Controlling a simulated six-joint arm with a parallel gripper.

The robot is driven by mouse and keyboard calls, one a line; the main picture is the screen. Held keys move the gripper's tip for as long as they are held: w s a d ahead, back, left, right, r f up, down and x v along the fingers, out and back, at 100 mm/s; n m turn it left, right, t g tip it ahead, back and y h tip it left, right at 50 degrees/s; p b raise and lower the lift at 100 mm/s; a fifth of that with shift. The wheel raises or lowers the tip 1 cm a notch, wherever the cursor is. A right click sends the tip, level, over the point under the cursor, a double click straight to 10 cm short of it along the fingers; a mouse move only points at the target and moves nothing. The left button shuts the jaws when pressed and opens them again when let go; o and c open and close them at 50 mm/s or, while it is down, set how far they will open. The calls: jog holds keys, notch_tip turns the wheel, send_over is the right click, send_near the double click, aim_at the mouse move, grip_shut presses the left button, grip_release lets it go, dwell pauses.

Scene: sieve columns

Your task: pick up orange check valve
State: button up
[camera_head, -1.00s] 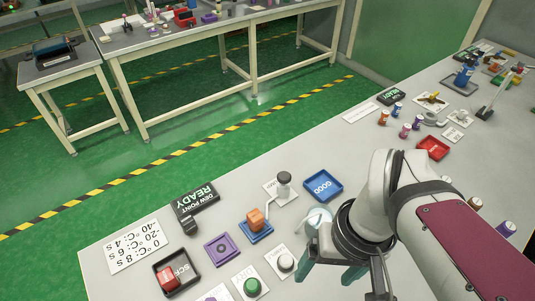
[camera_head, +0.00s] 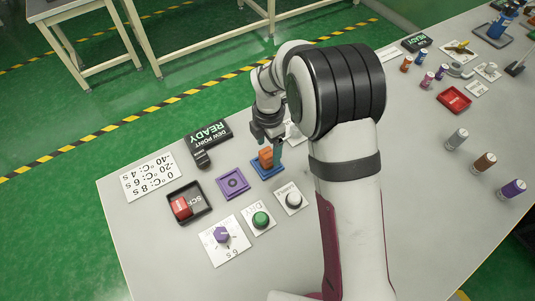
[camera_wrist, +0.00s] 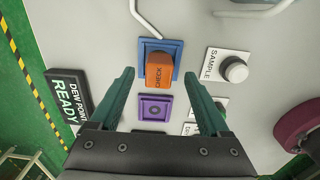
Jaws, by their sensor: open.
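The orange check valve (camera_head: 266,156) is a small block that sits on a blue pad (camera_head: 262,175). In the wrist view the check valve (camera_wrist: 159,73) shows the word CHECK and lies ahead of and between my fingers, on the blue pad (camera_wrist: 174,46). My gripper (camera_head: 267,140) hangs close by the check valve in the head view. In the wrist view my gripper (camera_wrist: 159,76) has its two green fingers spread wide, with a gap on each side of the valve. Its jaws hold nothing.
A purple pad (camera_head: 233,183) lies beside the blue pad. A dew point display (camera_head: 210,134), a dark tray (camera_head: 187,203) with a red block, a green button (camera_head: 261,219), a sample button (camera_head: 293,200) and a purple knob (camera_head: 221,234) stand nearby.

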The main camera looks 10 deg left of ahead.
aim_at(267, 153)
notch_tip(267, 153, down, 5)
jog(key=shift+a+r, duration=0.15)
jog(key=shift+r, duration=0.05)
grip_shut()
